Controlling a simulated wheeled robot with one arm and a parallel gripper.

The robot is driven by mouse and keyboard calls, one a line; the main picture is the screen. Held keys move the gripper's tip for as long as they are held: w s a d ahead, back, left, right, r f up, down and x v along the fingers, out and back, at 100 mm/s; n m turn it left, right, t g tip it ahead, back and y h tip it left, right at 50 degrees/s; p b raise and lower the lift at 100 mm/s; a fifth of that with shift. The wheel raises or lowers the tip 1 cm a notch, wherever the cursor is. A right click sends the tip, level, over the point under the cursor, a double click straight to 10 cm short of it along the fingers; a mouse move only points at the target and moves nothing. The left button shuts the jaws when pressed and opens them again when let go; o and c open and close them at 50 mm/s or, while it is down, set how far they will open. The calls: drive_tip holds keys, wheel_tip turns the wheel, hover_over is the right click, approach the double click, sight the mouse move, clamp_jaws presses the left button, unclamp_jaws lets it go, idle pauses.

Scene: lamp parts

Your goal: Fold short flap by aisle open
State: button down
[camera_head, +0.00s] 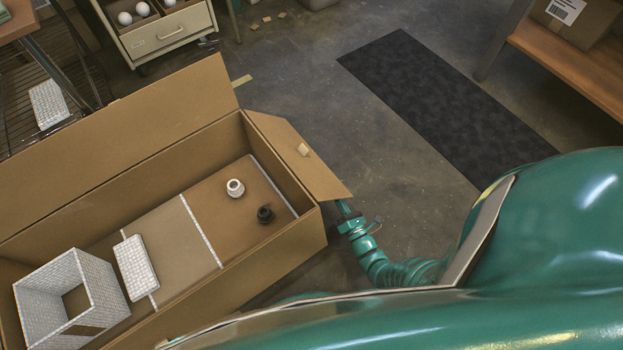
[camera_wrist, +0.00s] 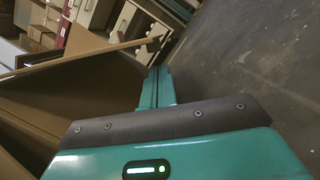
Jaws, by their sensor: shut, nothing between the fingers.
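A long open cardboard box (camera_head: 270,250) lies at the left in the head view. Its short flap (camera_head: 285,150) at the right end leans outward over the floor, with a small tan piece on it. My gripper (camera_head: 344,208) is shut and empty at the flap's near outer corner. Its tips are partly hidden there, and I cannot tell whether they touch the flap. In the wrist view my shut fingers (camera_wrist: 155,88) point past the box's cardboard (camera_wrist: 60,85), with a cardboard edge just beyond the tips.
Inside the box are a white ring-shaped part (camera_head: 235,187), a dark part (camera_head: 265,214), a white block (camera_head: 135,267) and a white open-topped box (camera_head: 60,295). The long flap (camera_head: 120,135) stands up at the back. A dark mat (camera_head: 440,100) lies on clear floor to the right.

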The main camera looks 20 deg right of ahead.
drive_tip(key=b+x, duration=0.1)
drive_tip(key=x, duration=0.4)
drive_tip(key=b+x, duration=0.1)
drive_tip(key=x, duration=0.4)
drive_tip(key=shift+d+r, duration=0.2)
drive_tip(key=shift+r, duration=0.05)
drive_tip(key=shift+d+r, duration=0.1)
drive_tip(key=shift+w+d+r+n+p, duration=0.2)
drive_tip(key=shift+d+r+n+p, duration=0.1)
drive_tip(key=shift+d+r, duration=0.1)
drive_tip(key=w+d+r+n+y+p, duration=0.2)
drive_tip(key=d+r+n+p, duration=0.25)
drive_tip(key=r+n, duration=0.35)
wheel_tip(320, 180, up, 14)
drive_tip(key=n+y+p, duration=0.3)
drive_tip(key=n+p, duration=0.3)
drive_tip(key=n, duration=0.3)
hover_over(328, 170)
drive_tip(key=w+d, duration=0.2)
drive_tip(key=d, duration=0.4)
drive_tip(key=shift+a+f+g, duration=0.2)
drive_tip(key=shift+g, duration=0.2)
drive_tip(key=shift+s+f, duration=0.1)
drive_tip(key=shift+s, duration=0.05)
